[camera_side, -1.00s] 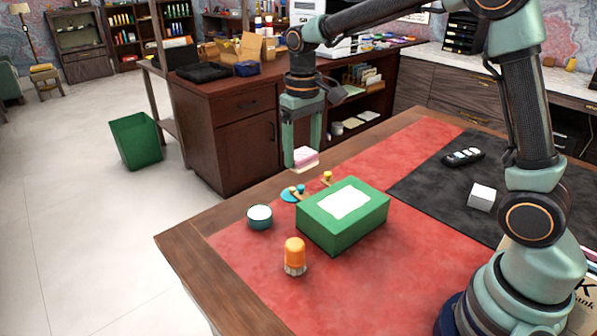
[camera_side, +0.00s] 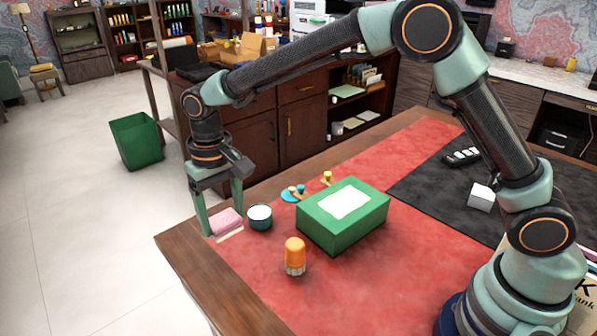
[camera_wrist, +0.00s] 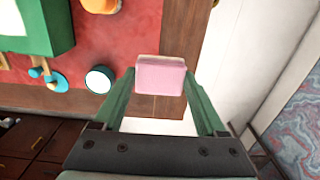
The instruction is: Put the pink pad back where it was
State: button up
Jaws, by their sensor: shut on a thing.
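The pink pad (camera_side: 226,220), a small block with a pale edge, is between the fingers of my gripper (camera_side: 222,216) near the desk's left corner. In the wrist view the pad (camera_wrist: 160,77) sits across the fingertips, with one finger on each side. My gripper is shut on it and points down. The pad is just left of the teal cup (camera_side: 260,217). A pale strip (camera_side: 231,235) shows along its front lower side. I cannot tell whether the pad touches the desk or hangs slightly above it.
A green box (camera_side: 370,218) with a white top panel stands right of the cup. An orange-capped jar (camera_side: 295,256) stands in front. Small pegs on a teal disc (camera_side: 289,194) lie behind the cup. The wooden desk edge (camera_side: 185,252) is close to the pad.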

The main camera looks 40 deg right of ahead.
notch_tip(320, 180, down, 12)
jog(key=shift+r, duration=0.2)
jog(key=shift+f, duration=0.1)
dwell(0.3)
